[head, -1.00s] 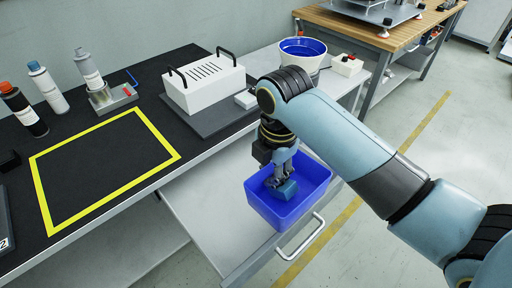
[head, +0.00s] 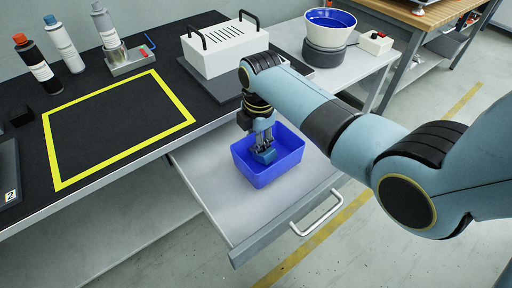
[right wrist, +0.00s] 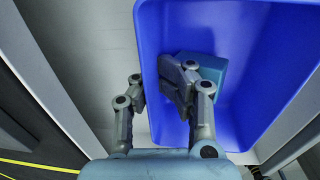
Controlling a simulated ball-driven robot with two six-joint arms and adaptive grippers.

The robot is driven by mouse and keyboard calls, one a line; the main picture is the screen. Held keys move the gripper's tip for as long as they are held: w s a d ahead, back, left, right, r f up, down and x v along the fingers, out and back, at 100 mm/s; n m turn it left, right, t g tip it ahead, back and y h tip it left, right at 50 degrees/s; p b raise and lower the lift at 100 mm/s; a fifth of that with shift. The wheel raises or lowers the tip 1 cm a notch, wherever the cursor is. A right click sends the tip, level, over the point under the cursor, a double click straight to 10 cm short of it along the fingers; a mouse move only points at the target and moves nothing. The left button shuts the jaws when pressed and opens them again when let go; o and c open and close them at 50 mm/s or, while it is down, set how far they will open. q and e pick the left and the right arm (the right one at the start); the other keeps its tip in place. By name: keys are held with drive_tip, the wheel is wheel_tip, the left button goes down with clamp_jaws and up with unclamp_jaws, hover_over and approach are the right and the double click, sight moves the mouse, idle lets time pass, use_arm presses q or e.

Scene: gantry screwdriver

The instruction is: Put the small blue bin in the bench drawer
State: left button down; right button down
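The small blue bin (head: 262,178) is inside the pulled-out bench drawer (head: 215,205), near its middle. I cannot tell for sure whether its base rests on the drawer floor. My right gripper (head: 262,143) reaches down at the bin's far-left side. In the right wrist view, the gripper (right wrist: 153,85) has one finger outside the bin wall and one inside, shut on the wall of the bin (right wrist: 245,60). A teal block (right wrist: 212,72) shows inside the bin behind the inner finger; I cannot tell whether they touch. My left gripper is not in view.
The drawer's front with its white handle (head: 318,214) faces the open floor. My right arm crosses the drawer's right side.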

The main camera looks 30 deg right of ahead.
drive_tip(key=shift+f, duration=0.95)
drive_tip(key=shift+r, duration=0.1)
drive_tip(key=c, duration=1.4)
unclamp_jaws()
drive_tip(key=shift+s+f, duration=0.1)
drive_tip(key=shift+f, duration=0.1)
drive_tip(key=shift+o, duration=0.2)
wheel_tip(320, 180, up, 12)
drive_tip(key=p, duration=0.3)
drive_tip(key=shift+s+r, duration=0.15)
drive_tip(key=shift+s, duration=0.2)
